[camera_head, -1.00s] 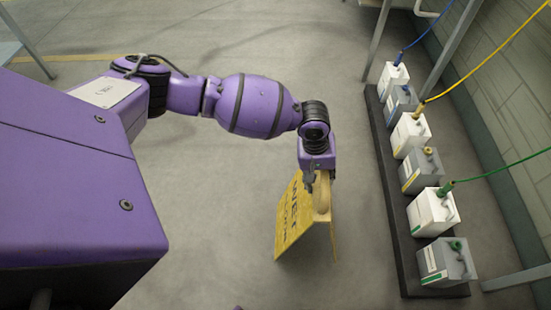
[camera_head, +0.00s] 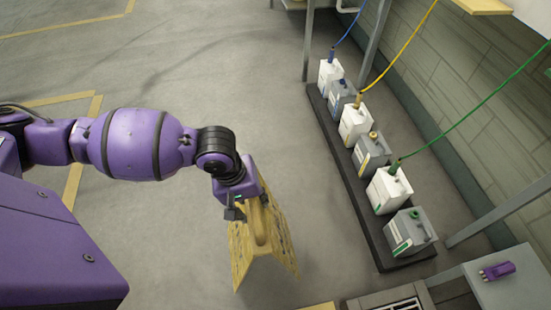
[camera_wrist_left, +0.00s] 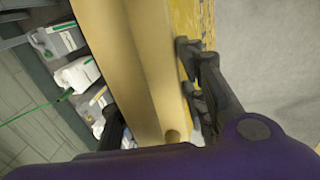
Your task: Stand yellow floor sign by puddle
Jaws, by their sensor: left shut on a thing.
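The yellow floor sign (camera_head: 270,250) hangs in an A shape below my left gripper (camera_head: 238,207) in the head view. Its two panels are spread apart at the bottom, and dark lettering shows faintly on one side. My left gripper is shut on the sign's top. In the left wrist view the sign (camera_wrist_left: 135,60) fills the middle, with the dark fingers (camera_wrist_left: 160,125) on either side of its top. I cannot tell whether the sign's lower edges touch the floor. I cannot make out a puddle in these views. My right gripper is not in view.
A dark low rack (camera_head: 352,196) with several white and grey jugs (camera_head: 356,123) stands to the right along the wall. Blue, yellow and green hoses rise from them. A grey table with a purple object (camera_head: 497,271) is at lower right. Open floor (camera_head: 220,60) lies behind the sign.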

